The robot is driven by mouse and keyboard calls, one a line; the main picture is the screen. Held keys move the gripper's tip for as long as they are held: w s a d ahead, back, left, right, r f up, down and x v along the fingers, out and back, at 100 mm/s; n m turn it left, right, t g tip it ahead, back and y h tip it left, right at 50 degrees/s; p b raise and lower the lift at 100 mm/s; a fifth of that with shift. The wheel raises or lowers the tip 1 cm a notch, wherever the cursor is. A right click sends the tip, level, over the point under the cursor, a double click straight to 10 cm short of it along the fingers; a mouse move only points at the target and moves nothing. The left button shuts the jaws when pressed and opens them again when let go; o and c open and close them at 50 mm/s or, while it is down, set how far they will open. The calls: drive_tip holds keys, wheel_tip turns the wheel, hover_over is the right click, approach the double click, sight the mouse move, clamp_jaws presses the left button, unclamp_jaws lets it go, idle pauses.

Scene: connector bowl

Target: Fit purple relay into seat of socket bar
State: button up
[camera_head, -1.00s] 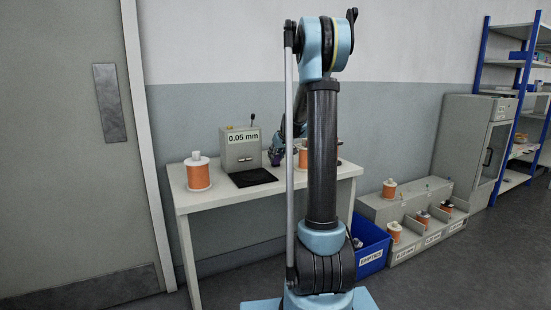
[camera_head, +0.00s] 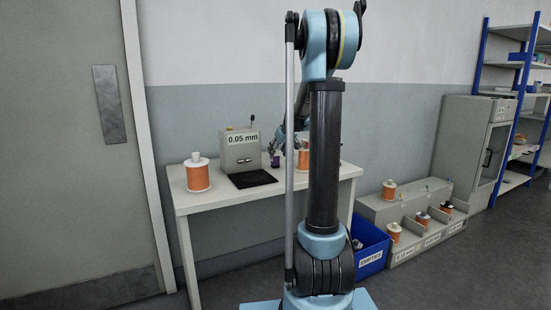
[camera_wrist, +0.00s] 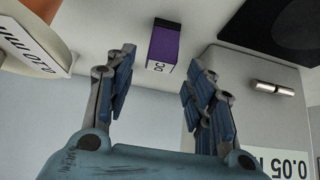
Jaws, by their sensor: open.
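My gripper (camera_wrist: 155,65) is open and empty. In the wrist view its two fingers spread to either side of the relay, which lies beyond the fingertips, apart from them. In the head view my gripper (camera_head: 277,150) is just above the relay, partly behind my own arm. I cannot make out the socket bar in any view.
A grey box (camera_head: 240,152) marked 0.05 mm stands left of the relay, with a black mat (camera_head: 252,179) in front. An orange spool (camera_head: 199,175) stands at the table's left. Another (camera_head: 303,158) is close right of the gripper. A blue bin (camera_head: 370,247) stands on the floor.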

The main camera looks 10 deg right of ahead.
drive_tip(key=v, duration=0.7)
drive_tip(key=shift+s+r, duration=0.2)
